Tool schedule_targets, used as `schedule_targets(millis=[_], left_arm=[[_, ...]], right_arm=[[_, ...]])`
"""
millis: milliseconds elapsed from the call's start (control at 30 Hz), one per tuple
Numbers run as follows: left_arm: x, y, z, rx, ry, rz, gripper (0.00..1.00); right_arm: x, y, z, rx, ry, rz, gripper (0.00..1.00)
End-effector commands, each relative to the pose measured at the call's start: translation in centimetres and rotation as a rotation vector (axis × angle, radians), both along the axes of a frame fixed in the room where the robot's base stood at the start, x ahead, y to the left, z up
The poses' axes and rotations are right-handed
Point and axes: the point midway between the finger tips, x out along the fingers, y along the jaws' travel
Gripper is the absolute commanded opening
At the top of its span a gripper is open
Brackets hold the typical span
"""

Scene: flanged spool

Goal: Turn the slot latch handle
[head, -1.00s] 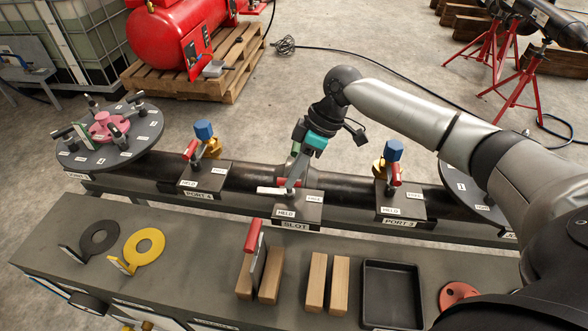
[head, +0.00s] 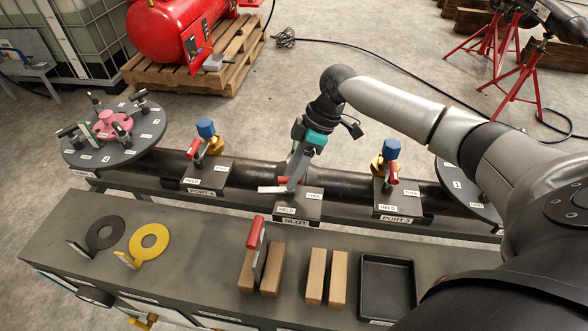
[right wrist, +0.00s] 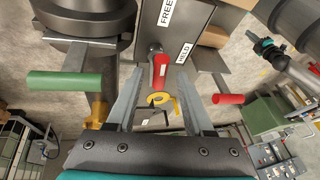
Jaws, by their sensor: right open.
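The slot latch block (head: 298,209) sits on the dark pipe, with a SLOT plate and the labels HELD and FREE. In the right wrist view its red handle (right wrist: 160,71) stands between my fingers, beside the HELD label, with a gap on both sides. In the head view the handle is partly covered by my fingers. My right gripper (head: 294,183) is open and reaches down to the latch from above; its fingers also show in the right wrist view (right wrist: 158,84). My left gripper is out of view.
Port latches with red handles and blue caps stand left (head: 206,142) and right (head: 387,165) of the slot. A bench in front holds black (head: 105,221) and yellow (head: 149,228) rings, wooden blocks (head: 316,276) and a dark tray (head: 390,256). A round flange (head: 115,155) is at left.

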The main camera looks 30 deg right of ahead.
Motion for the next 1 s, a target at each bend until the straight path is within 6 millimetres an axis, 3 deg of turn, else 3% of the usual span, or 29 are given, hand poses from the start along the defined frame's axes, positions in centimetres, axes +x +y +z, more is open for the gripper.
schedule_targets(millis=[267,800,1000], left_arm=[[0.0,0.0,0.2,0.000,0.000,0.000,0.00],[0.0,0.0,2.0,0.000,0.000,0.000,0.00],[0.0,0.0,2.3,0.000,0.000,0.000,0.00]], right_arm=[[0.0,-0.3,0.7,-0.001,-0.001,-0.002,0.52],[-0.3,-5.2,11.2,0.000,-0.002,-0.002,0.52],[-0.4,-6.2,13.4,0.000,0.000,-0.001,0.52]])
